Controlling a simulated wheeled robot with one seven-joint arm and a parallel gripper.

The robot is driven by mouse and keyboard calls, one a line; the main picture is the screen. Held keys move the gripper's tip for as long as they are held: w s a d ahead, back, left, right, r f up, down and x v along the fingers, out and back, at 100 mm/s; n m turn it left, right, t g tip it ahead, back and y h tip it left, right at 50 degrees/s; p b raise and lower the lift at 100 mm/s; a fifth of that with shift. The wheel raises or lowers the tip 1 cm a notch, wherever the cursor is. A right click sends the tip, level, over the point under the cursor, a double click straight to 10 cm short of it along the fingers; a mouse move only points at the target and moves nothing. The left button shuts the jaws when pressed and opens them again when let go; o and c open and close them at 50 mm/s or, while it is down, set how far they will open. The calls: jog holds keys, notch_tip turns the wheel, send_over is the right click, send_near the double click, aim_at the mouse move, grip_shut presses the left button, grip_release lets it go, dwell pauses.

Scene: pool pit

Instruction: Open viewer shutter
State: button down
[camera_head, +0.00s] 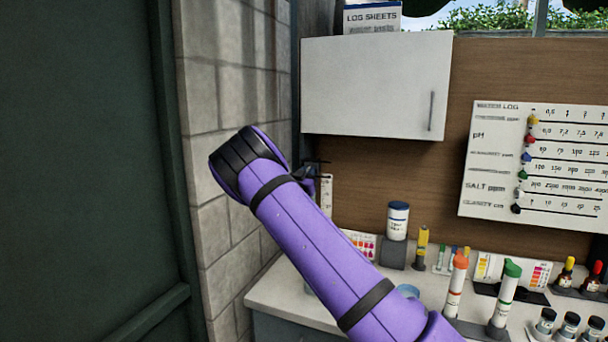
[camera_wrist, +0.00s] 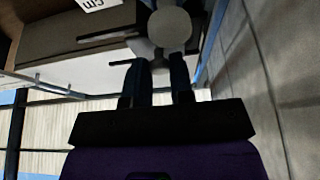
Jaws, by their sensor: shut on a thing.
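My gripper (camera_wrist: 158,68) points at a small grey fixture near the wall corner in the wrist view. Its two dark fingers are closed around a small grey part of that fixture. A pale round disc (camera_wrist: 170,28) shows just beyond the fingertips. I cannot tell for sure which part is the viewer shutter or how far open it stands. In the head view, the dark end of my gripper (camera_head: 309,171) shows behind my purple arm, in front of the brown back panel and beside a white strip with marks (camera_head: 326,195). My arm hides most of the fixture.
A white cabinet (camera_head: 375,85) hangs above. A block wall (camera_head: 228,80) stands close on the left. The counter (camera_head: 275,297) holds a white jar with a blue lid (camera_head: 397,220), several bottles and colour charts. A log board (camera_head: 540,160) with sliders hangs at right.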

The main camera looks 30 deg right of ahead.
jog(key=s+d, duration=0.2)
jog(key=s, duration=0.1)
jog(key=shift+s+d, duration=0.1)
jog(key=shift+d, duration=0.1)
jog(key=c, duration=1)
grip_release()
jog(key=v, duration=1)
jog(key=shift+s+a+f, duration=0.15)
jog(key=shift+s+a, duration=0.1)
jog(key=shift+a, duration=0.05)
